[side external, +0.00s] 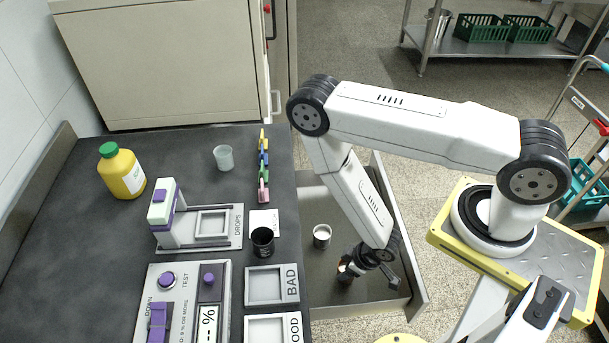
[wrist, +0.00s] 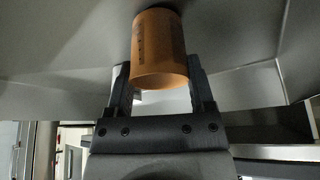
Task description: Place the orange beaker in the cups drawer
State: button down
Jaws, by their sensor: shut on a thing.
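The orange beaker (wrist: 160,50) is between the two fingers of my gripper (wrist: 159,78) in the wrist view, its open rim facing the camera. My gripper is shut on it. In the side external view my gripper (side external: 352,270) is low inside the open drawer (side external: 325,208), towards its front right. Only a small orange part of the beaker shows there, as the dark gripper hides most of it. I cannot tell whether the beaker touches the drawer floor. A white-filled cup (side external: 321,236) stands in the same drawer, to the left of my gripper and apart from it.
The dark worktop (side external: 205,260) borders the drawer on the left. On it stand a black cup (side external: 263,242), a translucent cup (side external: 223,158), a yellow bottle (side external: 122,172), a drops device (side external: 190,220) and a BAD tray (side external: 266,286). The drawer's right wall (side external: 402,225) is close to my gripper.

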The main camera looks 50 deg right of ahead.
jog(key=shift+f, duration=0.1)
grip_release()
dwell(0.3)
jog(key=v, duration=0.7)
jog(key=shift+r, duration=0.35)
dwell(0.6)
